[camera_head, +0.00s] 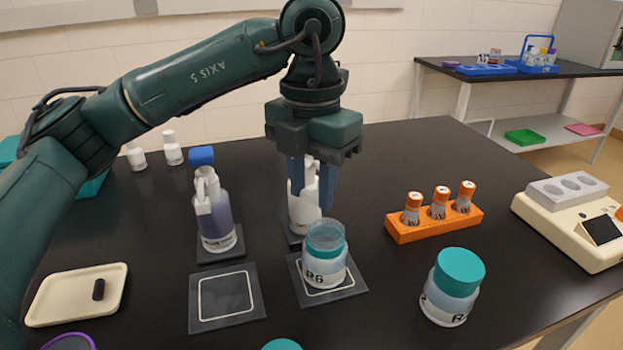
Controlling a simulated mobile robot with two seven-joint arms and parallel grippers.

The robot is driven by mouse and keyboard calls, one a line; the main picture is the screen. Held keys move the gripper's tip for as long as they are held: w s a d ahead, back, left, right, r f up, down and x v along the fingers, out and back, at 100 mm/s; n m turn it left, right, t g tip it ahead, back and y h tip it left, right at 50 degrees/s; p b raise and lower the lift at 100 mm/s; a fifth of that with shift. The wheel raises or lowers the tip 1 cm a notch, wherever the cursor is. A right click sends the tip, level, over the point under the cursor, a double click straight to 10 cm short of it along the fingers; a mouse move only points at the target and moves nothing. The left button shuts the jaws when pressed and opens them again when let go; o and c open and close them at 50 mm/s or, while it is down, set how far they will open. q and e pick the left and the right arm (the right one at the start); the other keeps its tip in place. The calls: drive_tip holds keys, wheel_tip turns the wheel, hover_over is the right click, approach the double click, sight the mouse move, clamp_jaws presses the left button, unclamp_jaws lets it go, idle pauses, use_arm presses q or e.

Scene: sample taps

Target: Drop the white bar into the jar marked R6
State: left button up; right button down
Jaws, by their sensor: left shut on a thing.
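The jar marked R6 (325,264) stands upright and open on a dark square pad with a white outline. It has a teal rim and clear sides. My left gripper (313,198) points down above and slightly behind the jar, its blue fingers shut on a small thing. That thing is hard to make out against a white bottle behind the fingers; no white bar shows elsewhere. A cream tray (50,306) at the left holds a black bar (98,289). My right gripper is not in view.
The white bottle (302,215) and a purple-filled wash bottle (214,218) stand behind the pads. An empty pad (226,297) is left of the jar. A teal-lidded jar (452,288), an orange rack (432,225) with vials and a cream instrument (575,225) are at the right.

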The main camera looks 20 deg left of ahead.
sight(312, 195)
use_arm(q)
drive_tip(key=o, duration=1)
drive_tip(key=shift+o, duration=0.2)
wheel_tip(312, 195, up, 13)
drive_tip(key=p, duration=0.2)
drive_tip(key=shift+p, duration=0.35)
